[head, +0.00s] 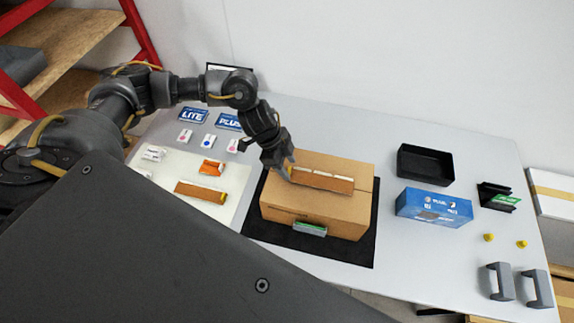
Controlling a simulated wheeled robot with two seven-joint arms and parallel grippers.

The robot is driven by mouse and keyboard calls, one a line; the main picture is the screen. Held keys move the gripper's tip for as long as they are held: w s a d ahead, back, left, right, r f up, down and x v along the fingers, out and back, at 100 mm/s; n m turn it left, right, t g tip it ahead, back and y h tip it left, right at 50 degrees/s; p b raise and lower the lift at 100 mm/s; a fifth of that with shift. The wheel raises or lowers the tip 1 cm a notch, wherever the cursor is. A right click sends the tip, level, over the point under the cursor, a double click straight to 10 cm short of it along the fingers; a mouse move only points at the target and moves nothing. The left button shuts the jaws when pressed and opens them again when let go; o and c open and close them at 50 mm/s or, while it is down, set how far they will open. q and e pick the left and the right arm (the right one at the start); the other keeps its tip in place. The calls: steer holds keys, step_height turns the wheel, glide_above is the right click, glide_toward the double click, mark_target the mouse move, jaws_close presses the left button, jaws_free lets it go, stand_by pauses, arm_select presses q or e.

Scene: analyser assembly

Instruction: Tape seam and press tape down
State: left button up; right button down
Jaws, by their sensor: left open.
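A closed cardboard box (315,211) stands on a black mat (270,238) in the middle of the table. A darker brown strip (322,182), which looks like the tape, lies along the box top, with pale pieces along its far edge. My left gripper (287,173) is open at the left end of this strip, close above the box top. I cannot tell whether its fingertips touch the strip. The box's seam cannot be made out beneath the strip. My right gripper is not in view.
A white mat (160,189) at left holds an orange item (212,167) and another brown strip (200,191). To the right stand a black tray (425,165), a blue box (434,207), a black holder (497,195) and grey handles (500,281). Shelving is at far left.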

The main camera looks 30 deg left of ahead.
arm_select(q)
steer(key=shift+r, duration=2.75)
